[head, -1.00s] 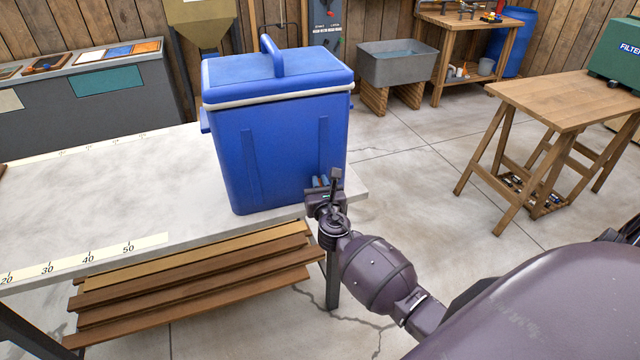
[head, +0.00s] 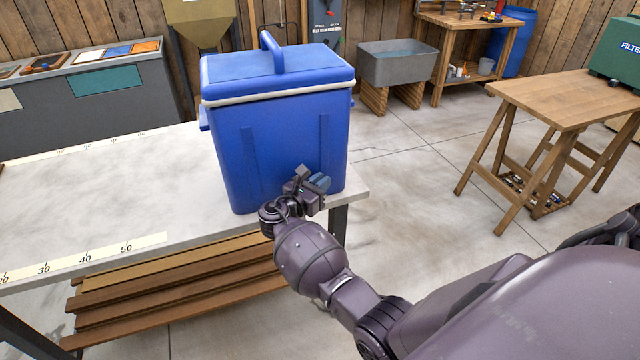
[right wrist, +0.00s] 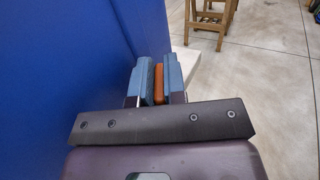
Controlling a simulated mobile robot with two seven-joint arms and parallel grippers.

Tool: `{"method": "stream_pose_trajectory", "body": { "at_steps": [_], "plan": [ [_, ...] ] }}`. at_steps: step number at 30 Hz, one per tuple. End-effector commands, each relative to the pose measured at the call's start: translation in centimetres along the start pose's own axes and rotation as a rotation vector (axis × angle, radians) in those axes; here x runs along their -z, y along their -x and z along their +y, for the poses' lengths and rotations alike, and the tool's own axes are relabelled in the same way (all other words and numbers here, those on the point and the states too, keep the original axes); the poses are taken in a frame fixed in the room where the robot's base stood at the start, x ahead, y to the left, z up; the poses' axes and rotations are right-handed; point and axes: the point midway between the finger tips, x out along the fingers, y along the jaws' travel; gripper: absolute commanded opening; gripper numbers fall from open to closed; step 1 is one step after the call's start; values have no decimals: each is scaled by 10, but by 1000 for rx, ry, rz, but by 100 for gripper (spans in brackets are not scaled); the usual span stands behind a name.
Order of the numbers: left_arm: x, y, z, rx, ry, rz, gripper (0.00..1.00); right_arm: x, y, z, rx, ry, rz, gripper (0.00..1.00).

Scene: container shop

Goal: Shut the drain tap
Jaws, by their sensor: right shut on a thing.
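The blue cooler (head: 275,145) with its lid shut stands upright on the grey worktable, near the right end. My right gripper (head: 319,182) is at the lower right of the cooler's front face, pointing right along it. In the right wrist view its blue finger pads (right wrist: 158,78) are shut on a small orange piece, which looks like the drain tap's lever (right wrist: 158,82). The tap's body and spout are hidden by the gripper in both views, so I cannot tell its exact setting. My left gripper is not in view.
The grey worktable (head: 120,190) carries a ruler strip (head: 95,258) along its front edge. Brown boards (head: 180,300) are stacked below it. A wooden table (head: 560,98) with a green case (head: 618,55) stands at the right. The floor between is clear.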

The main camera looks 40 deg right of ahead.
Motion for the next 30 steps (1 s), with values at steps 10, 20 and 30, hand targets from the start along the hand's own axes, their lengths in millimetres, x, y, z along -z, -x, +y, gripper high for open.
{"method": "stream_pose_trajectory", "body": {
  "at_steps": [10, 20, 30],
  "plan": [
    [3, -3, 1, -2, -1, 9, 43, 2, 0, 0, 153, 2, 2, 0],
    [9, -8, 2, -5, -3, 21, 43, 1, 0, 0, 185, 1, 1, 0],
    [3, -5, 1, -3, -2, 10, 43, 1, 0, 0, 184, 1, 2, 24]
  ]
}}
